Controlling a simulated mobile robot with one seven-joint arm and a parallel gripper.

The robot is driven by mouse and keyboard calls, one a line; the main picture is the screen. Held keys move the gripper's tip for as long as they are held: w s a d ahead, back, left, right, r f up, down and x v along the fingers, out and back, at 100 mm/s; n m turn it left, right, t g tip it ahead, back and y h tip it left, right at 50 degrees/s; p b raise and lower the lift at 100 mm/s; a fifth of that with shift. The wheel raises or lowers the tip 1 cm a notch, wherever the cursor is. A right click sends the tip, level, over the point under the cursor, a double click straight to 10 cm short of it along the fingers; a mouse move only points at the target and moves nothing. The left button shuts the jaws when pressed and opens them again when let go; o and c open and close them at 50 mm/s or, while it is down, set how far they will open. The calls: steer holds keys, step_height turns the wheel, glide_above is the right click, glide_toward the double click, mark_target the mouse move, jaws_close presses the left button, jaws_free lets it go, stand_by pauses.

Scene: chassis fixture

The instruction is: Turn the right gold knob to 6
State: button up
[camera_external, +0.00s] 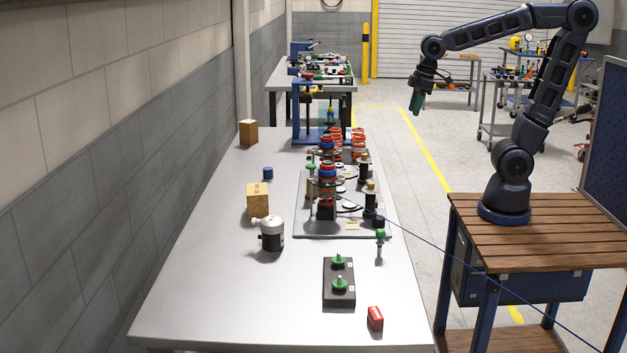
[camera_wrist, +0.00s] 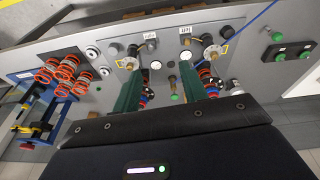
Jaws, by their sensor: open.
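The fixture plate (camera_external: 313,222) lies on the grey table and carries springs, discs and black posts. A small gold-topped knob (camera_external: 370,186) sits on a black post at the plate's right side, near end. My gripper (camera_external: 417,102) hangs in the air right of the table, clear of the fixture. In the wrist view its two green fingers (camera_wrist: 161,88) are apart with nothing held between them.
A black box with two green buttons (camera_external: 339,285) and a red block (camera_external: 375,318) lie at the near end. A white-and-black motor (camera_external: 270,233) and wooden blocks (camera_external: 257,200) stand on the left. A thin blue cable (camera_external: 420,235) crosses the table's right edge.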

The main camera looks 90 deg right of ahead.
steer(key=w+d+f+g, duration=0.2)
steer(key=w+d+f, duration=0.3)
steer(key=w, duration=0.4)
steer(key=n, duration=0.1)
glide_above(365, 154)
step_height(365, 154, down, 5)
steer(key=shift+g, duration=0.4)
steer(key=f, duration=1)
steer(key=shift+w+d+f, duration=0.1)
steer(key=shift+d+f, duration=0.1)
steer(key=shift+f, duration=0.05)
jaws_close()
